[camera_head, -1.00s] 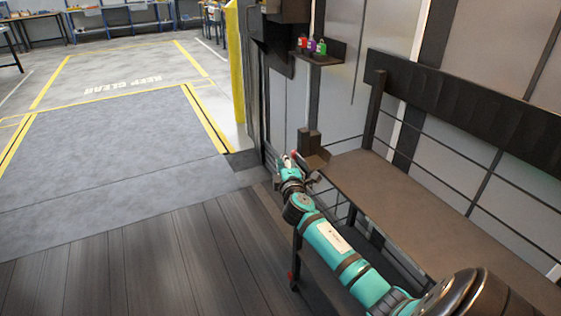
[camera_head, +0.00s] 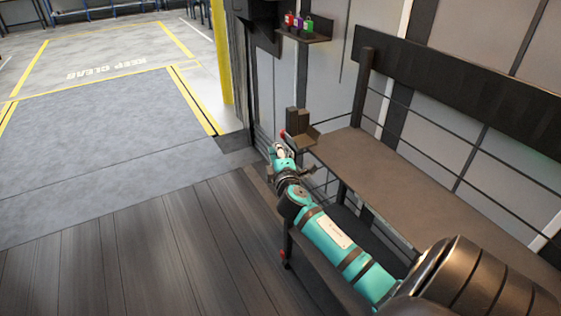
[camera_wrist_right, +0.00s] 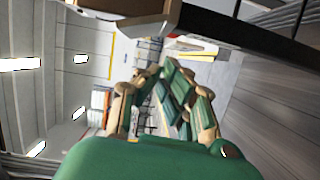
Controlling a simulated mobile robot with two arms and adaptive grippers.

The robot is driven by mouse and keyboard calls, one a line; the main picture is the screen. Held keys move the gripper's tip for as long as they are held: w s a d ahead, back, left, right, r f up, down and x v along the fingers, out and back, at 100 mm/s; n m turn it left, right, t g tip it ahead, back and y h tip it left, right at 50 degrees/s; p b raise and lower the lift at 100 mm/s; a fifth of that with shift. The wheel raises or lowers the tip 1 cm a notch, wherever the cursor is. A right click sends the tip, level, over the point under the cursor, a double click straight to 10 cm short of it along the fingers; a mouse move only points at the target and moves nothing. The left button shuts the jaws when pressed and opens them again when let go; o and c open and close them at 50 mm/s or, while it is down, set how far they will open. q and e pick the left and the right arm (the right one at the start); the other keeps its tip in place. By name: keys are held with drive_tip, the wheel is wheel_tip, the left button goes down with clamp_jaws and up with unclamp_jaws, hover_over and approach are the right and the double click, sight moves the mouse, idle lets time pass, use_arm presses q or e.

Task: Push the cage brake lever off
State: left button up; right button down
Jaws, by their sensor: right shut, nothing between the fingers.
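The cage is a dark-framed trolley with a brown deck (camera_head: 400,178) on the right in the head view. A small red tip (camera_head: 283,133) shows at its far near-side corner, beside a brown block. It may be the brake lever's end, but it is too small to tell. Another red spot (camera_head: 283,254) is low on the near post. My right gripper (camera_head: 275,147) is shut and empty, just below the upper red tip; I cannot tell whether they touch. Its closed fingers also fill the middle of the right wrist view (camera_wrist_right: 168,75). My left gripper is not in view.
A yellow post (camera_head: 221,50) stands at the doorway. The wooden floor (camera_head: 140,250) left of my arm and the grey floor beyond are clear. A brown edge (camera_wrist_right: 155,15) crosses the top of the wrist view.

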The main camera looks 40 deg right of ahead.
drive_tip(key=v, duration=0.6)
drive_tip(key=shift+s+a, duration=0.2)
drive_tip(key=shift+s, duration=0.15)
